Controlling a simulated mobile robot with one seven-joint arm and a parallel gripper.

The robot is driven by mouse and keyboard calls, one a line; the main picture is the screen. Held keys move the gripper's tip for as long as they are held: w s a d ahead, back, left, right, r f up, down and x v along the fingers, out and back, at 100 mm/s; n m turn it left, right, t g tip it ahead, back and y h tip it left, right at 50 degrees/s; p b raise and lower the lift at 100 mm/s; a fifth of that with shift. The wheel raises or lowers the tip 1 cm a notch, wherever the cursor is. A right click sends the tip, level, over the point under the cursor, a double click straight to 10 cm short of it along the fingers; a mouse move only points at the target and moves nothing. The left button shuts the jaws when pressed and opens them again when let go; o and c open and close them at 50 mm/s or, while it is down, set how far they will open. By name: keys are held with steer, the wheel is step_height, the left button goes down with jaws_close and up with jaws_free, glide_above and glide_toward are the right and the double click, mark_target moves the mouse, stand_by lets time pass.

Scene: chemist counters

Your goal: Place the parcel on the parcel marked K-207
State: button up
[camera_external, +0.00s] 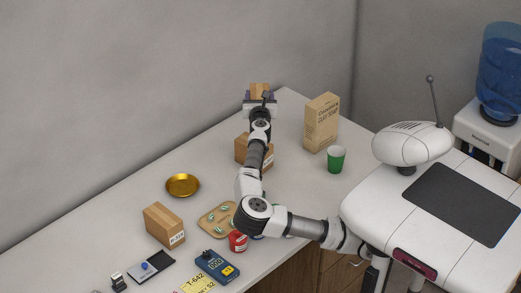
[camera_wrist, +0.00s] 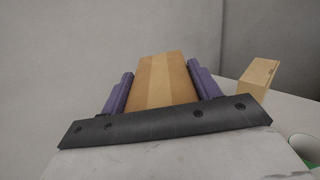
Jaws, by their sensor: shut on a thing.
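My gripper (camera_external: 260,97) is at the far end of the counter in the external view, its purple fingers shut on a small brown parcel (camera_external: 260,89). In the wrist view the held parcel (camera_wrist: 162,80) sits between the two fingers, with a lighter tape strip along it. A second brown parcel (camera_external: 241,149) stands on the counter behind my forearm, partly hidden, its label not readable. A third parcel (camera_external: 160,224) stands nearer the front left, with a white label too small to read surely. I cannot tell which one is marked K-207.
A tall tan carton (camera_external: 321,122) and a green cup (camera_external: 336,159) stand right of the gripper. A gold dish (camera_external: 183,184), a wooden tray (camera_external: 207,229), a red can (camera_external: 238,242) and a blue meter (camera_external: 217,266) lie nearer. The wall runs close along the left.

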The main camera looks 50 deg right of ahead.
step_height(320, 180, down, 12)
steer(key=p, duration=0.1)
stand_by(0.5)
steer(key=shift+f, duration=0.15)
steer(key=o, duration=1.3)
steer(key=shift+c, duration=0.2)
steer(key=shift+s+a, duration=0.15)
steer(key=shift+a, duration=0.1)
steer(key=b+v, duration=0.3)
steer(key=v, duration=0.8)
steer(key=shift+s, duration=0.25)
steer(key=shift+a, duration=0.1)
